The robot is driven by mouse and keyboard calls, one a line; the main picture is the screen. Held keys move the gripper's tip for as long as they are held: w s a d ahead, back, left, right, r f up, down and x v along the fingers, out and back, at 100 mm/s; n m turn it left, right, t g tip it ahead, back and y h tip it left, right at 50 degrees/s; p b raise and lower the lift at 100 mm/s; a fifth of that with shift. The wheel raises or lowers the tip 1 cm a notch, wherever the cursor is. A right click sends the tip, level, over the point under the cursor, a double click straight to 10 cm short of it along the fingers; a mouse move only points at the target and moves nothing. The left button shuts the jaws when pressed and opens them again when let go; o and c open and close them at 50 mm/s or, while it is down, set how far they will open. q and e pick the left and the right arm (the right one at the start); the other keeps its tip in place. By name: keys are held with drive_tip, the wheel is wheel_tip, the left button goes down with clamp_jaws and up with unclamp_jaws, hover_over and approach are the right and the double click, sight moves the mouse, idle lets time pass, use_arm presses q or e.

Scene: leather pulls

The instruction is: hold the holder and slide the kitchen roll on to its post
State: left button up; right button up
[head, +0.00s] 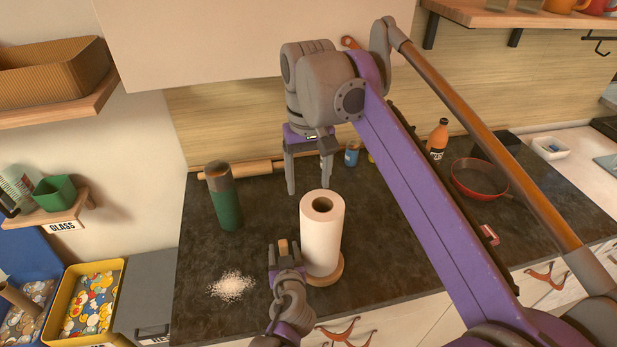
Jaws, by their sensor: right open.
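The white kitchen roll (321,236) stands upright over the round wooden base of the holder (327,275), close to the counter's front edge. Its dark top hole faces up. The post is hidden, apparently inside the roll. My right gripper (309,185) is open and empty, pointing down above and just behind the roll's top, apart from it. My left gripper (284,248) is low, at the left side of the roll and the base. A small tan piece shows between its fingers, and I cannot tell whether they are closed on anything.
A rolling pin (250,169) lies at the back. A red pan (479,179) and an orange bottle (437,139) stand right, beyond my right arm.

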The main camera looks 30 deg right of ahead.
use_arm(q)
drive_tip(key=v, duration=1.2)
